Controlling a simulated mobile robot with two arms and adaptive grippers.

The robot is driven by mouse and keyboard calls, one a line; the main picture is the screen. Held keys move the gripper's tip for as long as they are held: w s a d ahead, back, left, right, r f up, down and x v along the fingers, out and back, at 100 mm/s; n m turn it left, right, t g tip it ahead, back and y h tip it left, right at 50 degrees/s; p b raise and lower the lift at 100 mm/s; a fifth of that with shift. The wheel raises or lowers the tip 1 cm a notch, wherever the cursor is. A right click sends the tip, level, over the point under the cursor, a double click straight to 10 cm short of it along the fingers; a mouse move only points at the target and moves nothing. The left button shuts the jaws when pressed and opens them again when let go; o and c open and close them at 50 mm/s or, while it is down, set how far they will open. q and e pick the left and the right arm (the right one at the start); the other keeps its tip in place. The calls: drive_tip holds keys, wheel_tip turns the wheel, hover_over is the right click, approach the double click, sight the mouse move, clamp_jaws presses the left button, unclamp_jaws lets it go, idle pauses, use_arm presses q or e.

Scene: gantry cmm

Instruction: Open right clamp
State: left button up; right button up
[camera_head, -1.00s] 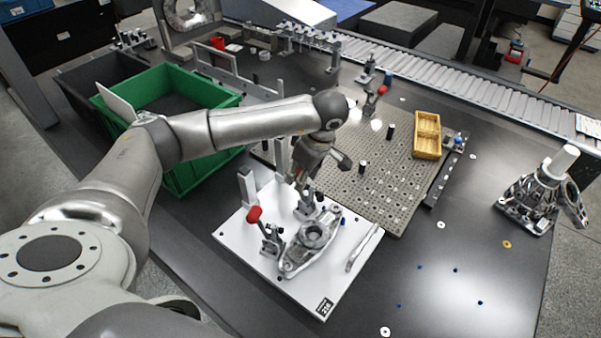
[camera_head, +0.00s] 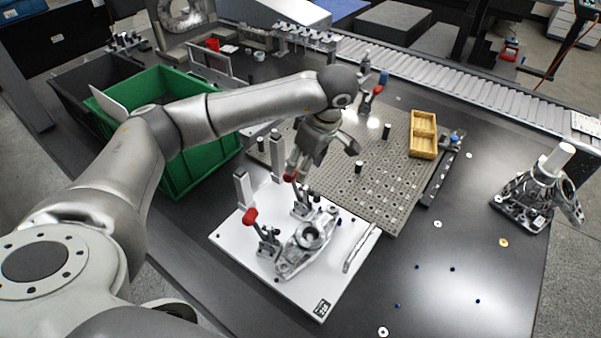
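A white fixture plate (camera_head: 335,278) on the dark table carries a grey metal casting (camera_head: 305,245) and two red-handled toggle clamps. The near left clamp (camera_head: 266,236) has its red handle tilted up to the left. The other clamp (camera_head: 302,207) stands farther back and to the right, behind the casting. Its red handle (camera_head: 289,178) shows just below my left gripper (camera_head: 293,168). The gripper points down with its fingers at that handle. Whether they touch or grip it is too small to tell. My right gripper is out of view.
Two upright posts (camera_head: 243,188) stand at the plate's back edge, close to the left gripper. A perforated plate (camera_head: 385,190) lies behind, with a yellow tray (camera_head: 423,135). A green bin (camera_head: 185,165) is at left. A metal part (camera_head: 535,190) stands at right. The front right table is mostly clear.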

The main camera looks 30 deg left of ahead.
use_arm(q)
drive_tip(key=v, duration=0.5)
drive_tip(key=shift+d+r, duration=0.1)
drive_tip(key=shift+r, duration=0.2)
